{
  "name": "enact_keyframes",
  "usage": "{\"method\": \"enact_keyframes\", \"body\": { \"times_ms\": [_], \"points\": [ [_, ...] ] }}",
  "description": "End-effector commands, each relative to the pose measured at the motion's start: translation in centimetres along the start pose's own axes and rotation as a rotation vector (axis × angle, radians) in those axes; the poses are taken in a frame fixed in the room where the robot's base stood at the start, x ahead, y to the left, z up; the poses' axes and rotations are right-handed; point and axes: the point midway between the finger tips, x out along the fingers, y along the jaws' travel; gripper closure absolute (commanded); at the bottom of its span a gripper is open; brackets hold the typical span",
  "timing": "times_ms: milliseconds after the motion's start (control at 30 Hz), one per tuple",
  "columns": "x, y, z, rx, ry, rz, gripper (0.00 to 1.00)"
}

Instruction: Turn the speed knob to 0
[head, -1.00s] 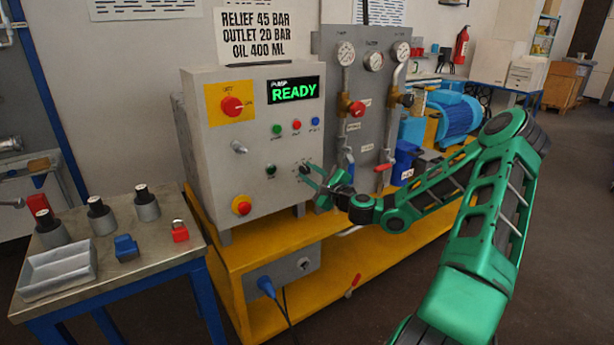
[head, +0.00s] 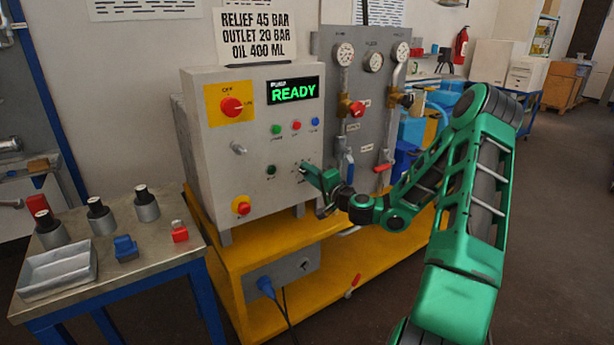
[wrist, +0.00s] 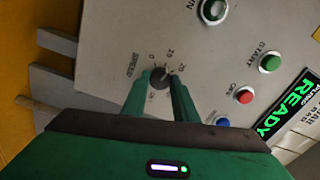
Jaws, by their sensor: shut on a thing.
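The speed knob (wrist: 158,76) is a small dark round knob on the grey panel, with a printed scale and the word SPEED beside it. In the wrist view my gripper (wrist: 160,85) has its two green fingers on either side of the knob, shut on it. The fingers cover part of the knob, and its exact setting is hard to read; the 0 is printed just above it in this view. In the head view my gripper (head: 316,184) is at the panel's lower right and hides the knob.
The pump control box (head: 250,150) has a display (head: 293,92) reading READY. A gauge panel (head: 365,130) with valves stands to the right. A side table (head: 150,255) stands left.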

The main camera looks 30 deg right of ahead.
Motion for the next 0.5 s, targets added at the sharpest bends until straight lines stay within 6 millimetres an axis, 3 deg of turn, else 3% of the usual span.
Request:
{"method": "enact_keyframes", "body": {
  "times_ms": [500],
  "points": [
    [-0.05, 0.22, 0.32, -0.491, -0.008, 0.004, 0.96]
  ]
}}
